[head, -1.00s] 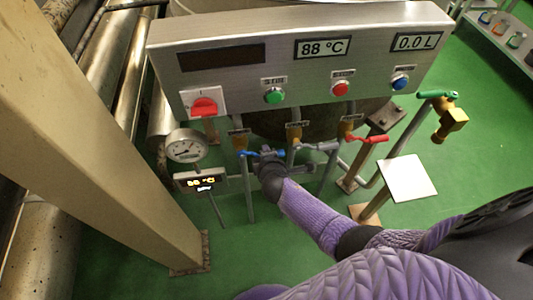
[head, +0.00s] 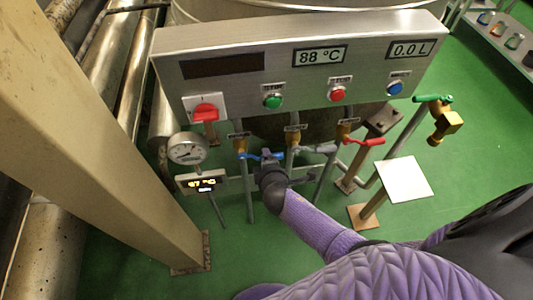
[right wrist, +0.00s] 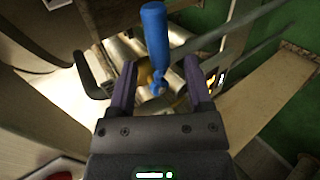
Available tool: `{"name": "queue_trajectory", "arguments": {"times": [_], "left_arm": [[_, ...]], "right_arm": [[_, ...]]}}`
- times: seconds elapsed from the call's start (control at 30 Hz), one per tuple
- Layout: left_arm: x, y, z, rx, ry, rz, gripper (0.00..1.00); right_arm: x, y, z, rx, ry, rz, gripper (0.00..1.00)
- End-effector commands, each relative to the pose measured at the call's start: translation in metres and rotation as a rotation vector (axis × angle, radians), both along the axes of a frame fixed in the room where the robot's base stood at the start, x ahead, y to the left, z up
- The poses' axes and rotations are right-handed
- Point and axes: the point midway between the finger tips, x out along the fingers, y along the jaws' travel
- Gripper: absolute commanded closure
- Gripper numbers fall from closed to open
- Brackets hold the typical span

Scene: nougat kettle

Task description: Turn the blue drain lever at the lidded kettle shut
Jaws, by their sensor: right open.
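The blue drain lever (head: 246,155) sits on a brass valve below the control panel, in front of the kettle (head: 268,127), which the panel largely hides. In the head view my right gripper (head: 267,158) is at the lever and covers part of it. In the right wrist view the blue lever (right wrist: 155,38) runs from its pivot toward the top of the picture. My right gripper (right wrist: 158,78) is open there, its fingers on either side of the pivot end in the picture. I cannot tell whether they touch it. My left gripper is not in view.
A grey lever (head: 318,149) and a red lever (head: 365,141) are close on the right. The control panel (head: 300,60) overhangs the valves. A green-handled tap (head: 433,98) is farther right.

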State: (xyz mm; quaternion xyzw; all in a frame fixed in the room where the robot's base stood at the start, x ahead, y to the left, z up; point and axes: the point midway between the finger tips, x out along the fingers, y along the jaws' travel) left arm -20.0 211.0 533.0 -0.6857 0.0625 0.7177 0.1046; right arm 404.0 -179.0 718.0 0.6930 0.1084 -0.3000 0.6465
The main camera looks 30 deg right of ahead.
Motion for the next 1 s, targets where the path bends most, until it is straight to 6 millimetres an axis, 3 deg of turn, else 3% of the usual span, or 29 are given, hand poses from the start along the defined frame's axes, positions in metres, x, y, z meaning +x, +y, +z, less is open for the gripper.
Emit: {"name": "queue_trajectory", "arguments": {"times": [0.03, 0.1, 0.3, 0.47, 0.77, 0.87, 0.97, 1.0], "left_arm": [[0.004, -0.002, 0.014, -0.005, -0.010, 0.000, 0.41], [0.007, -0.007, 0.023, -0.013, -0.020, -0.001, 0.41], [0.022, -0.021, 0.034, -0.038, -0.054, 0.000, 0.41], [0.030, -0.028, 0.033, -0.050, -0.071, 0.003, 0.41], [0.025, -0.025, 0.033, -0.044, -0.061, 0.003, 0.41], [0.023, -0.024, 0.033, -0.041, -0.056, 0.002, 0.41], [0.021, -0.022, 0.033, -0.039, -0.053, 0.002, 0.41], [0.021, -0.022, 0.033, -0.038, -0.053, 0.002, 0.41]], "right_arm": [[-0.010, 0.003, 0.015, 0.002, -0.002, 0.000, 0.35], [-0.023, 0.007, 0.024, 0.001, -0.001, 0.000, 0.35], [-0.049, 0.015, 0.038, 0.001, 0.000, -0.001, 0.35], [-0.053, 0.016, 0.038, 0.001, 0.000, -0.001, 0.35], [-0.053, 0.016, 0.037, 0.001, 0.001, -0.001, 0.35], [-0.067, 0.014, 0.016, 0.050, 0.058, -0.023, 0.35], [-0.121, 0.011, -0.041, 0.214, 0.228, -0.119, 0.35], [-0.154, 0.009, -0.068, 0.298, 0.312, -0.189, 0.35]]}}
